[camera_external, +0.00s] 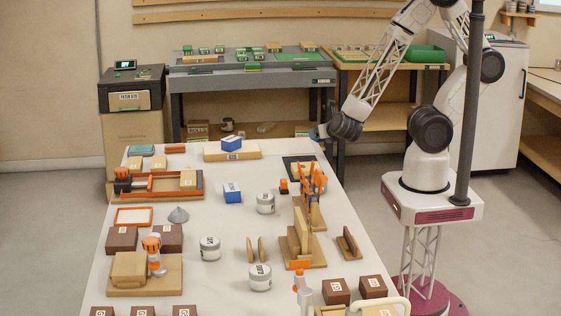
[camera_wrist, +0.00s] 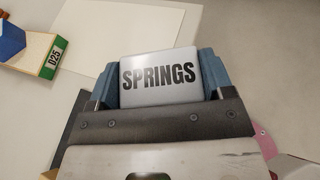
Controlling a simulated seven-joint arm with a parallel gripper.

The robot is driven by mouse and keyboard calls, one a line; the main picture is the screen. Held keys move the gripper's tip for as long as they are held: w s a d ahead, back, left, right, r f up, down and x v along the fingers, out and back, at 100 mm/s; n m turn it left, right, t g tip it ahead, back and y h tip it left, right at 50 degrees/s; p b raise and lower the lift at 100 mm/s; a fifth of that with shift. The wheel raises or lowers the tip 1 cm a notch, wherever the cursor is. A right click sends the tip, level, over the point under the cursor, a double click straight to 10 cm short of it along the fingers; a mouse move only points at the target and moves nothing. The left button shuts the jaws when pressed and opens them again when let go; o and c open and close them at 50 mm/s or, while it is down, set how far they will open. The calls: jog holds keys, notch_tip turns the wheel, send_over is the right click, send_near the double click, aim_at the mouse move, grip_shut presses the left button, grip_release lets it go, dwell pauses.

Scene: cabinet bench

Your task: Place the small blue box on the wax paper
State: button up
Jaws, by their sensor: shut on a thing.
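My gripper (camera_external: 318,133) is above the far right corner of the bench, shut on a pale grey thing marked SPRINGS (camera_wrist: 158,78). That thing sits between the two steel-blue fingers in the wrist view; its sides are hidden. One blue box (camera_external: 231,143) rests on a long wooden block (camera_external: 250,154) at the back of the bench. A second blue box (camera_external: 232,194) stands nearer the middle. A blue thing (camera_wrist: 10,38) is on a block labelled D25 (camera_wrist: 54,60) in the wrist view. A pale sheet (camera_wrist: 120,32) lies beyond the fingers; I cannot tell whether it is wax paper.
Grey-white jars (camera_external: 265,204), brown boxes (camera_external: 121,239) and a grey cone (camera_external: 178,215) stand on the bench (camera_external: 205,285). Upright wooden and orange parts (camera_external: 303,235) rise at the right. A dark flat tray (camera_external: 296,163) lies near the far right corner. Bare bench separates them.

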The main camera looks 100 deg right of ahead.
jog(key=shift+w, duration=0.1)
send_over(281, 149)
jog(key=shift+d+f, duration=0.25)
jog(key=shift+f, duration=0.5)
dwell(0.3)
jog(key=shift+f, duration=1.8)
jog(key=o, duration=1)
jog(key=shift+f, duration=0.1)
